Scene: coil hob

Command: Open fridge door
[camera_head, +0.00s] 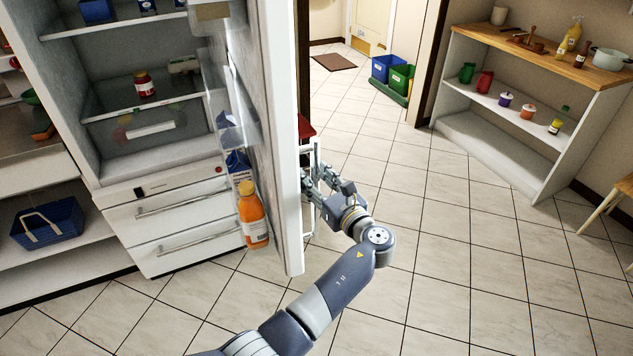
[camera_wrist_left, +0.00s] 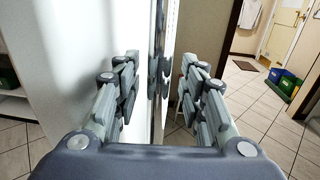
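The fridge (camera_head: 150,110) is at the left of the head view, with its interior shelves showing. Its white door (camera_head: 276,130) stands wide open, seen nearly edge-on. An upright handle (camera_head: 315,190) shows on the door's outer side. My left gripper (camera_head: 322,182) is beside that outer side, at the handle. In the left wrist view, the left gripper (camera_wrist_left: 158,80) has its fingers spread, one on each side of an upright strip at the door (camera_wrist_left: 95,60). Gaps show between fingers and strip; contact cannot be told. My right gripper is out of view.
An orange bottle (camera_head: 251,215) sits in the door's lower rack. Blue (camera_head: 386,67) and green (camera_head: 401,79) bins stand at the back. A shelf unit (camera_head: 520,160) is at the right. The tiled floor right of the door is clear.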

